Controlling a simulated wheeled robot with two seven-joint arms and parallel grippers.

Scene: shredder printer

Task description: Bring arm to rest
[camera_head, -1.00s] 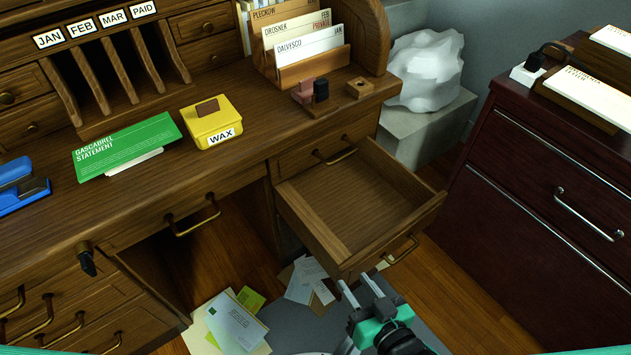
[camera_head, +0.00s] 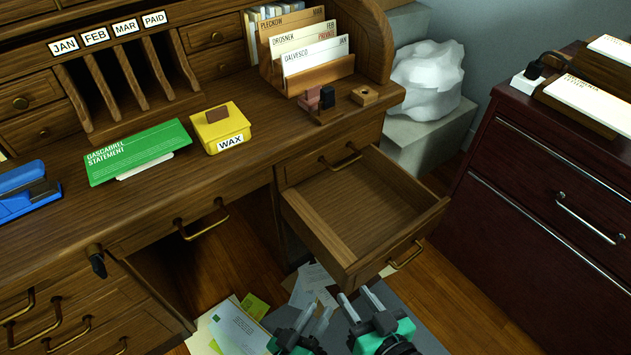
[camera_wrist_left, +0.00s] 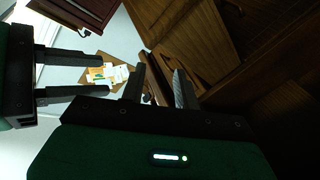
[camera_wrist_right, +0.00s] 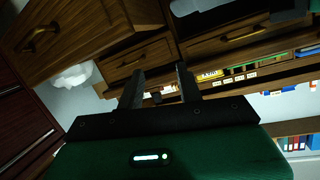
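My left gripper (camera_head: 316,312) is at the bottom of the head view, in front of the open drawer and above the floor. Its two fingers are apart and empty; they also show in the left wrist view (camera_wrist_left: 158,85). My right gripper (camera_head: 358,297) is just to its right, below the drawer front in the picture. Its fingers are apart with nothing between them, as the right wrist view (camera_wrist_right: 158,88) also shows. The right gripper appears at the left of the left wrist view, close to the left one.
The open, empty drawer (camera_head: 365,212) juts from the desk (camera_head: 262,165) above the grippers in the picture. Papers (camera_head: 238,328) lie on the floor beside them. A dark red cabinet (camera_head: 540,200) stands at the right; floor between it and the drawer is clear.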

